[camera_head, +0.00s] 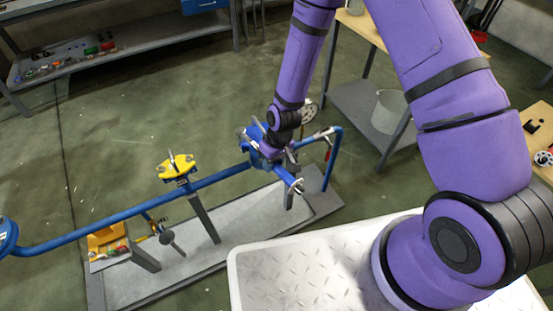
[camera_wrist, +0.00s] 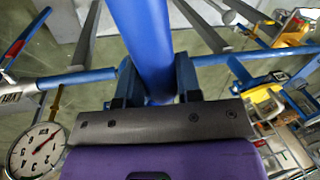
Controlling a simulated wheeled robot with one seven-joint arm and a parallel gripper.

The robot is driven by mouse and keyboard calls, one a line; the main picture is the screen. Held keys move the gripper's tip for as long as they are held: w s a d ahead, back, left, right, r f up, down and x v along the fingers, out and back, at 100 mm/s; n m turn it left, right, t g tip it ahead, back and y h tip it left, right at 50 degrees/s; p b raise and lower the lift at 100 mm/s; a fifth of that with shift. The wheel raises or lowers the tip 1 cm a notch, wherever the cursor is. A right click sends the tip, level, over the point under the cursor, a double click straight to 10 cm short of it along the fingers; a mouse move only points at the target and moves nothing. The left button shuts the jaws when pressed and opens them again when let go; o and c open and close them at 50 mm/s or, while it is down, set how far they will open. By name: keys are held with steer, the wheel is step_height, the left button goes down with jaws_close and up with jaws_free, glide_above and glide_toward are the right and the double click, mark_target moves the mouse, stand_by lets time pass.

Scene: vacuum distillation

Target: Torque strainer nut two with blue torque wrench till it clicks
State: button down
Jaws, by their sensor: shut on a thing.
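My gripper (camera_wrist: 153,92) is shut around a thick blue bar, which looks like the handle of the blue torque wrench (camera_wrist: 143,40); it runs away from the fingers toward the top of the wrist view. In the head view, my gripper (camera_head: 272,150) is low at the blue strainer assembly (camera_head: 255,133) on the pipe, and partly covers it. A blue part with a pale end sticks out to the lower right of it; I cannot tell whether it is wrench or strainer. Strainer nut two and the wrench's head cannot be made out.
The blue pipe (camera_head: 120,215) runs left from the strainer above a grey stand (camera_head: 255,220). A round gauge (camera_wrist: 38,150) is close at the lower left of the wrist view. A bucket (camera_head: 391,111) stands behind.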

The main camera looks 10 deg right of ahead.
steer(key=shift+s+a, duration=0.15)
steer(key=shift+a, duration=0.1)
steer(key=shift+a, duration=0.1)
steer(key=a+m, duration=0.1)
steer(key=s+a+m, duration=0.1)
steer(key=shift+a+t, duration=0.3)
steer(key=shift+a, duration=0.05)
stand_by(0.4)
steer(key=shift+s+a+m, duration=0.2)
steer(key=shift+a+m, duration=0.45)
steer(key=shift+a, duration=0.1)
steer(key=shift+s+a+m, duration=0.15)
steer(key=shift+a+m, duration=0.5)
steer(key=shift+a, duration=0.1)
steer(key=a+m+t, duration=0.1)
steer(key=a+m, duration=0.1)
steer(key=a, duration=0.1)
